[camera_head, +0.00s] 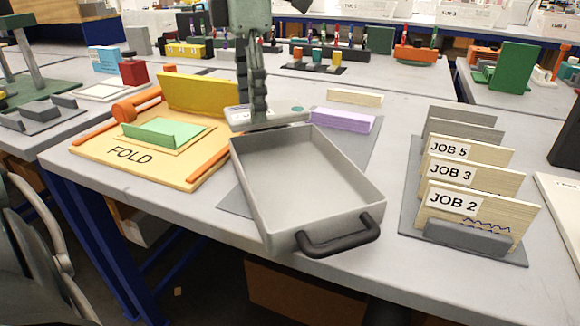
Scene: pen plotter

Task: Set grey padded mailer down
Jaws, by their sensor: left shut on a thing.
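The grey padded mailer (284,113) is a flat, pale grey piece with a small teal spot. It lies about level at the back edge of the grey tray (262,227). My left gripper (256,118) points down from the top of the view and is shut on the mailer. I cannot tell whether the mailer touches the table or the tray rim. The tray is empty, with a black handle at its front.
Left of the tray is a yellow FOLD board (88,150) with a green folded piece (165,133). A purple block (342,121) is right of the mailer. A rack holds cards, including JOB 2 (470,213), at right. Table is bare between tray and rack.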

